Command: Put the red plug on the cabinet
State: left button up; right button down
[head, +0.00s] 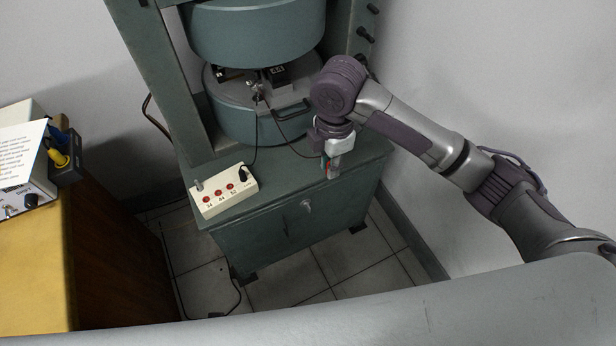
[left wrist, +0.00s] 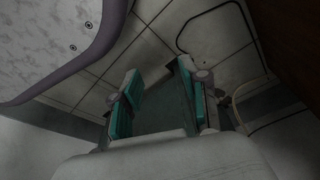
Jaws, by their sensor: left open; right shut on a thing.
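The green cabinet (head: 290,226) stands at the middle of the head view, with a round magnet (head: 252,30) on top. My right gripper (head: 331,168) is over the front right part of the cabinet top, pointing down. It is shut on a small red thing, which looks like the red plug (head: 327,170); the fingers hide most of it. I cannot tell whether it touches the cabinet top. My left gripper (left wrist: 160,98) shows only in the left wrist view, open and with nothing between its teal-padded fingers.
A white socket box (head: 222,197) with red sockets and a black plug (head: 243,175) sits at the cabinet top's front left. Dark cables run across the top. A wooden desk (head: 105,215) with instruments stands at left. Bare cabinet top lies between the box and my right gripper.

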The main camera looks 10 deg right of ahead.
jog(key=shift+w+f, duration=0.1)
jog(key=shift+f, duration=0.05)
jog(key=w+a+f+b, duration=0.1)
jog(key=w+a+f, duration=0.1)
jog(key=a, duration=0.1)
jog(key=w+a+f+b, duration=0.1)
jog(key=w+a+f, duration=0.1)
jog(key=a, duration=0.1)
jog(key=w+a+f+b, duration=0.1)
jog(key=w+a+f, duration=0.1)
jog(key=a, duration=0.1)
jog(key=shift+w+f, duration=0.1)
jog(key=shift+f, duration=0.15)
jog(key=shift+w+a+f, duration=0.1)
jog(key=shift+w+f, duration=0.05)
jog(key=shift+f, duration=0.05)
notch_tip(320, 180, down, 3)
jog(key=shift+f+b, duration=0.2)
jog(key=shift+b, duration=0.35)
jog(key=shift+f, duration=0.25)
pick_arm(q)
jog(key=w+r, duration=0.2)
jog(key=r, duration=0.4)
jog(key=w+r, duration=0.2)
jog(key=r, duration=0.4)
jog(key=shift+w+r+t, duration=0.25)
jog(key=shift+r+t, duration=0.05)
